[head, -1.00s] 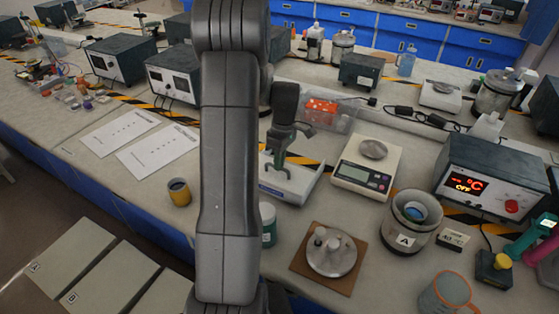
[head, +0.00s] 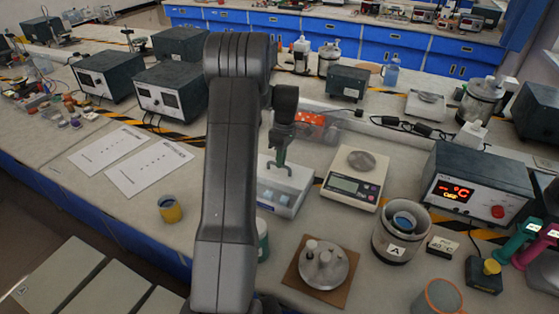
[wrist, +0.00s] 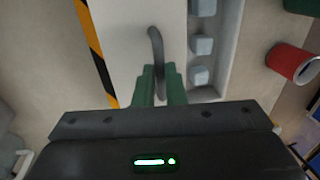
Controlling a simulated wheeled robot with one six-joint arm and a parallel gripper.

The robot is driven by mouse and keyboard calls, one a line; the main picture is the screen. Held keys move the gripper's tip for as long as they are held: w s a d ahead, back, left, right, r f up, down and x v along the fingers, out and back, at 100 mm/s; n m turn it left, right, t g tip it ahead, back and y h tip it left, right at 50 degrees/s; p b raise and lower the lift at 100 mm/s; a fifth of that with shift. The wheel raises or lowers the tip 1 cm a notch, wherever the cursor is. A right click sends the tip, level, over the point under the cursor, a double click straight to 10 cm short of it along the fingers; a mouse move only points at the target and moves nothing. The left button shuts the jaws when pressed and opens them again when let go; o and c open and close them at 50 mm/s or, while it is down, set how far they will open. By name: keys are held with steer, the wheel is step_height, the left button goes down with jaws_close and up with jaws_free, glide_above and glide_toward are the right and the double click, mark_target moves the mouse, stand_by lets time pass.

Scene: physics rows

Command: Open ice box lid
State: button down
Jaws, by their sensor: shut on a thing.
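The white ice box (head: 277,208) stands on the bench right of my arm in the head view. Pale blue ice blocks (wrist: 201,44) show in its uncovered part, and its rim (wrist: 231,45) lies to their right in the wrist view. The white lid (wrist: 122,38) lies left of the blocks in that view, so the box is partly open. My gripper (head: 291,168), with green fingers, is shut on the lid's grey curved handle (wrist: 155,42). I cannot tell how high the lid is above the box.
A scale (head: 354,178) stands right of the box. A metal disc on a brown board (head: 322,270), a pot marked A (head: 394,244) and a heater unit (head: 475,185) are nearby.

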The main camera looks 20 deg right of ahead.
steer(key=c, duration=1.5)
jaws_free()
steer(key=shift+r, duration=0.1)
step_height(320, 180, up, 13)
steer(key=w+d+b, duration=0.1)
steer(key=d, duration=0.1)
steer(key=shift+w+r, duration=0.2)
steer(key=shift+w, duration=0.15)
steer(key=f, duration=0.4)
steer(key=s+a+f, duration=0.1)
steer(key=f, duration=0.4)
steer(key=a+f+p, duration=0.1)
steer(key=f, duration=0.3)
steer(key=shift+s+f, duration=0.35)
steer(key=shift+s, duration=0.05)
steer(key=shift+s+a, duration=0.2)
steer(key=shift+a, duration=0.05)
steer(key=shift+r, duration=0.1)
